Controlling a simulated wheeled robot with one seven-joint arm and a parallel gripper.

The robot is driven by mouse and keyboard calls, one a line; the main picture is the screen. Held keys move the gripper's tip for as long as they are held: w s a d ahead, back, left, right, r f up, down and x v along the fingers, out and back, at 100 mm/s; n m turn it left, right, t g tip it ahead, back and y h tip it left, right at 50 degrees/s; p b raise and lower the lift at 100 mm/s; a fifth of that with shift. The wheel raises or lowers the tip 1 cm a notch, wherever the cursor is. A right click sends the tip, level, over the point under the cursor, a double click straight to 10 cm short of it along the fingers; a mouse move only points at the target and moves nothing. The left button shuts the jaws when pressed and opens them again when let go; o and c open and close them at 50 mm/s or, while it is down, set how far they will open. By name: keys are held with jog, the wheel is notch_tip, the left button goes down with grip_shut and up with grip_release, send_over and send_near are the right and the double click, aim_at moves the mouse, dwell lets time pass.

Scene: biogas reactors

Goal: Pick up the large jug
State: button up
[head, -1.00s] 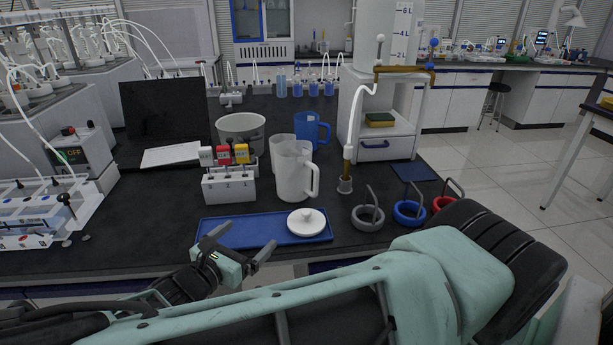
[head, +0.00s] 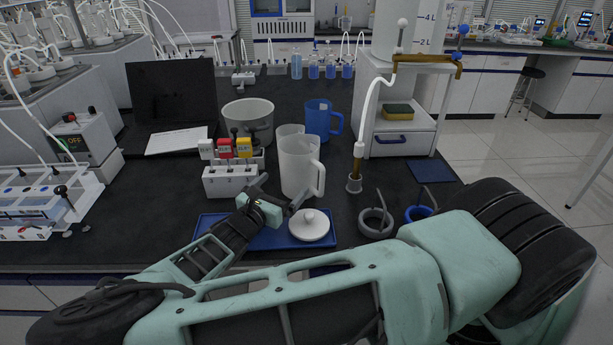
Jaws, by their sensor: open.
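The large jug (head: 299,163) is white, upright, with its handle on the right. It stands on the black bench top, behind the blue tray. My gripper (head: 282,187) is open and empty, just in front of the jug's lower left side, over the back edge of the tray. Its fingers point towards the jug. One finger overlaps the jug's lower edge in the picture; I cannot tell whether they touch. A round white lid (head: 309,225) with a knob lies on the blue tray (head: 268,240), to the right of my gripper.
A probe in a holder (head: 355,183) and a grey ring (head: 375,222) are on the right.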

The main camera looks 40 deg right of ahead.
aim_at(297, 172)
jog(key=p+x, duration=0.1)
jog(key=x, duration=0.3)
jog(key=p+x, duration=0.1)
jog(key=x, duration=0.3)
jog(key=shift+f, duration=0.2)
jog(key=c, duration=0.8)
